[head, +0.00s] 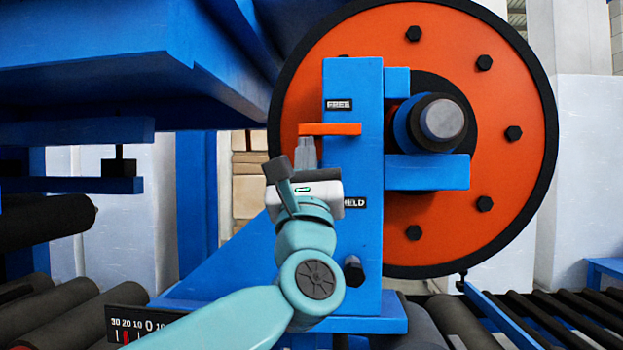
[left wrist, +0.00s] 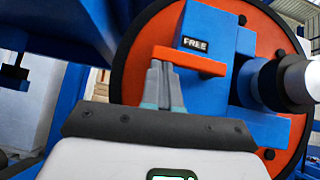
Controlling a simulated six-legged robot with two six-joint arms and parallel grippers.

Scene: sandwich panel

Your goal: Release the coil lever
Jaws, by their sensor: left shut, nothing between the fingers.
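The coil lever (head: 330,129) is an orange bar on the blue upright post (head: 352,80), just below the FREE label (head: 339,105) and well above the HELD label (head: 354,202). It also shows in the left wrist view (left wrist: 190,61), level or nearly so. My left gripper (head: 306,142) is shut and empty, fingers pointing up, right under the left part of the lever. In the left wrist view the fingertips (left wrist: 161,66) are at the lever's underside; I cannot tell whether they touch. My right gripper is in neither view.
The large orange coil disc (head: 500,130) with a black rim stands behind the post. A dark shaft end (head: 442,118) juts out right of the post. A blue beam (head: 90,60) overhangs at upper left. Rollers (head: 55,310) lie at lower left, beside a number scale (head: 135,323).

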